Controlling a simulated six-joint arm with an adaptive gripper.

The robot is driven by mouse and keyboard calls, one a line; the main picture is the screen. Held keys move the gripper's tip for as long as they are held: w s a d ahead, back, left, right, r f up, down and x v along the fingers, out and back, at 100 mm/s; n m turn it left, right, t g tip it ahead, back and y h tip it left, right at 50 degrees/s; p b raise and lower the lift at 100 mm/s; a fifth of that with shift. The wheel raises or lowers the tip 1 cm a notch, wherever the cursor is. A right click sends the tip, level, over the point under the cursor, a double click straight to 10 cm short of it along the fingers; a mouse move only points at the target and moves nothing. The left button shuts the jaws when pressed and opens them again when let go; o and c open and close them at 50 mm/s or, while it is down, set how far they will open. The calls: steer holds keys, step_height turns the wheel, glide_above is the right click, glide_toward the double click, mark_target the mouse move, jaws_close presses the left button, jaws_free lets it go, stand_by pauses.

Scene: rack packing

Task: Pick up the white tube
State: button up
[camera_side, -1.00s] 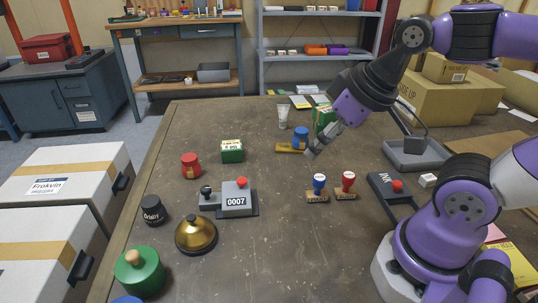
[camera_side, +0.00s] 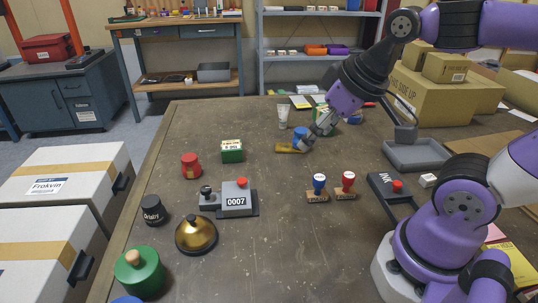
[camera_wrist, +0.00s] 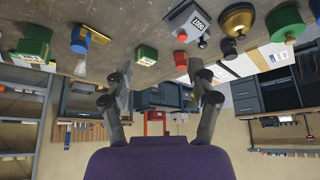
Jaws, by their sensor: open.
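The white tube (camera_side: 283,117) stands upright toward the back of the table, left of a green box. In the wrist view a small pale shape (camera_wrist: 81,67) below the blue object looks like this tube. My gripper (camera_side: 307,142) is to the right of the tube and nearer the camera, apart from it.
A green box (camera_side: 232,151), red pot (camera_side: 191,165), counter (camera_side: 236,201) and brass bell (camera_side: 196,235) stand on the left. Two stamps (camera_side: 318,188) (camera_side: 346,186) stand near the middle. A grey tray (camera_side: 417,155) is at right.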

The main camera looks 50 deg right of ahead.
steer(key=w+d+r, duration=0.1)
steer(key=w+d, duration=0.5)
steer(key=w, duration=0.4)
steer(key=m+h, duration=0.1)
steer(key=m, duration=0.1)
glide_toward(286, 115)
steer(key=f, duration=0.2)
steer(key=shift+t, duration=0.4)
steer(key=x, duration=0.4)
steer(key=shift+w+d+f, duration=0.1)
steer(key=shift+w+d, duration=0.25)
steer(key=shift+w, duration=0.05)
steer(key=shift+a+x, duration=0.1)
steer(key=shift+x, duration=1.3)
steer(key=shift+a+x, duration=0.15)
steer(key=shift+x, duration=1.25)
steer(key=shift+c, duration=0.4)
steer(key=c, duration=1)
